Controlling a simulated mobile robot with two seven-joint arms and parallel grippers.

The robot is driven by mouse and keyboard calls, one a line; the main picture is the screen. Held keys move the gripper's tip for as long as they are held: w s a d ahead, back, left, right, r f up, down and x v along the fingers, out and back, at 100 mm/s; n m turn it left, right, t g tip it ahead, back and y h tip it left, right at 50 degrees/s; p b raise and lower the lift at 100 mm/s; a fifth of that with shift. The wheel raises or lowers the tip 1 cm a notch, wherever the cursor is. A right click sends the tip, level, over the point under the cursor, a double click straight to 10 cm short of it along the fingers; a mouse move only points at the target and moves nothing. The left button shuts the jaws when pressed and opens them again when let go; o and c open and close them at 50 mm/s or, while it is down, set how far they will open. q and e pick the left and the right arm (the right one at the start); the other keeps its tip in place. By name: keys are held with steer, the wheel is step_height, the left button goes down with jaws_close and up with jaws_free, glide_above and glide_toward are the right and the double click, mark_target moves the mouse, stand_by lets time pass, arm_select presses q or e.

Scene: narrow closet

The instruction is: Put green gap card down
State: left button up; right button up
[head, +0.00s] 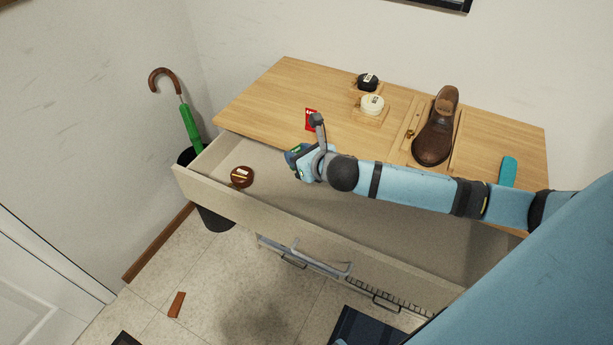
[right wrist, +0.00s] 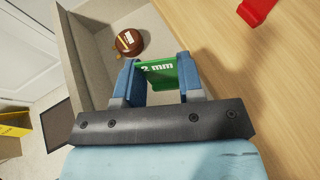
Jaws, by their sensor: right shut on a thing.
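The green gap card (right wrist: 165,73), marked "2 mm", is held between the fingers of my right gripper (right wrist: 160,85), which is shut on it. In the head view my right gripper (head: 296,160) is over the open drawer, near the front edge of the wooden top; only a little green shows at its fingers. My left gripper is not in view.
The open drawer (head: 300,220) holds a round brown tin (head: 241,176) at its left end. On the wooden top (head: 270,98) stand a black tin (head: 368,82), a white tin (head: 372,104), a brown shoe (head: 436,130) and a teal item (head: 508,170). A green umbrella (head: 190,125) stands at left.

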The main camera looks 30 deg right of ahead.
step_height(320, 180, down, 12)
steer(key=shift+b, duration=0.95)
steer(key=o, duration=0.9)
